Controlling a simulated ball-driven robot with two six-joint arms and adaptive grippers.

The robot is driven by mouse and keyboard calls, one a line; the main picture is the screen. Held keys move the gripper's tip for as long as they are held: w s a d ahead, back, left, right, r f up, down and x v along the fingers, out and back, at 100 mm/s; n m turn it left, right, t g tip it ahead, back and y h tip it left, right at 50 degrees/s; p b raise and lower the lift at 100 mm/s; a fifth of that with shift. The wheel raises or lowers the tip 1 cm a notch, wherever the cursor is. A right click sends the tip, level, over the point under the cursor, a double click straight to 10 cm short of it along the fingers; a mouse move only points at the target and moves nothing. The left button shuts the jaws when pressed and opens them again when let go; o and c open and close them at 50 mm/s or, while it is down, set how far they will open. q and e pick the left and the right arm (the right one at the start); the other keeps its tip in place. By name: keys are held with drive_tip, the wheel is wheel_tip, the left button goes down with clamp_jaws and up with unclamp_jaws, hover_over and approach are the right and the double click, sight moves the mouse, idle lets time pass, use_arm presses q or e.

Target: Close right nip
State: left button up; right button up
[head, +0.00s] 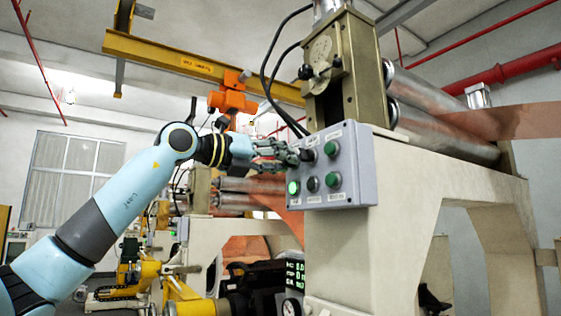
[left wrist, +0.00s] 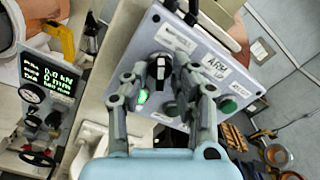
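The grey control box (head: 352,160) is fixed to the machine frame beside the metal rollers (head: 440,115), where copper foil (head: 525,121) passes. On its face are a black selector knob (head: 307,155), green buttons (head: 331,149), a dark button (head: 313,184) and a lit green lamp (head: 293,188). My left gripper (head: 287,154) is at the knob. In the left wrist view, its fingers (left wrist: 160,72) are apart, one on each side of the knob (left wrist: 159,66); I cannot tell whether they touch it. A label there reads "ARM". My right gripper is out of view.
A readout (left wrist: 52,68) with a round gauge (left wrist: 31,92) sits below the box; it also shows in the head view (head: 294,274). Black cables (head: 270,80) hang above the box. The pale machine frame (head: 400,240) stands close below and right.

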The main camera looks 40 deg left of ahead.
use_arm(q)
drive_tip(key=shift+o, duration=0.5)
wheel_tip(320, 180, up, 10)
drive_tip(key=shift+a, duration=0.1)
idle(0.4)
